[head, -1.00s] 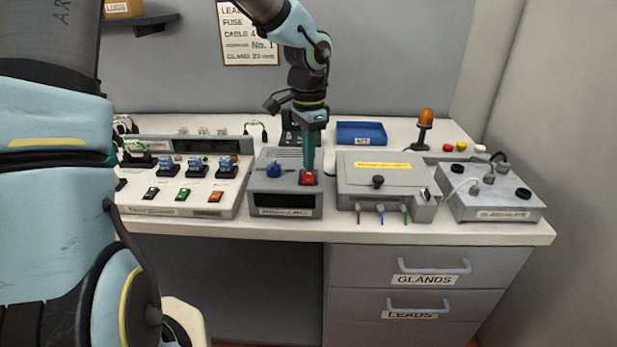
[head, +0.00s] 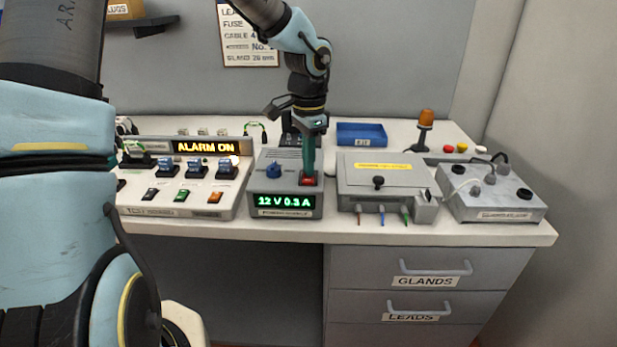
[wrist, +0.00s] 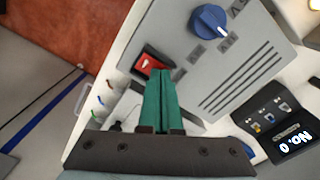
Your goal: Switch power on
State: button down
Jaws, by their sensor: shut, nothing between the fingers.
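The grey power supply box (head: 260,190) stands on the bench, with a blue knob (head: 273,171) and a red rocker switch (head: 308,182) on top. Its front display (head: 284,201) is lit green and reads 12 V 0.3 A. My gripper (head: 308,172) is shut and empty, pointing down with its green fingertips at the red switch. In the wrist view the fingertips (wrist: 161,73) are at the edge of the red switch (wrist: 150,64); I cannot tell whether they touch it.
Left is a test panel (head: 150,208) with several switches and a lit ALARM ON display (head: 205,147). Right stand a grey lidded box (head: 350,187) and a connector box (head: 470,207).

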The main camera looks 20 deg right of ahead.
notch_tip(320, 180, up, 7)
jog(key=p, duration=0.6)
dwell(0.5)
jog(key=a+n, duration=0.2)
jog(key=a, duration=0.2)
jog(key=a+f+n, duration=0.1)
jog(key=a+n, duration=0.1)
jog(key=a, duration=0.3)
jog(key=a+n+b, duration=0.1)
jog(key=a+n, duration=0.1)
jog(key=a, duration=0.3)
jog(key=shift+w+f+y, duration=0.3)
jog(key=shift+w, duration=0.1)
jog(key=s+a+n, duration=0.2)
jog(key=a+n, duration=0.3)
jog(key=a, duration=0.3)
jog(key=s+a+n+t+b, duration=0.1)
jog(key=s+a+n, duration=0.1)
jog(key=a+n, duration=0.3)
jog(key=a, duration=0.3)
jog(key=shift+s+t+h, duration=0.3)
jog(key=shift+s+h, duration=0.1)
jog(key=shift+a, duration=0.1)
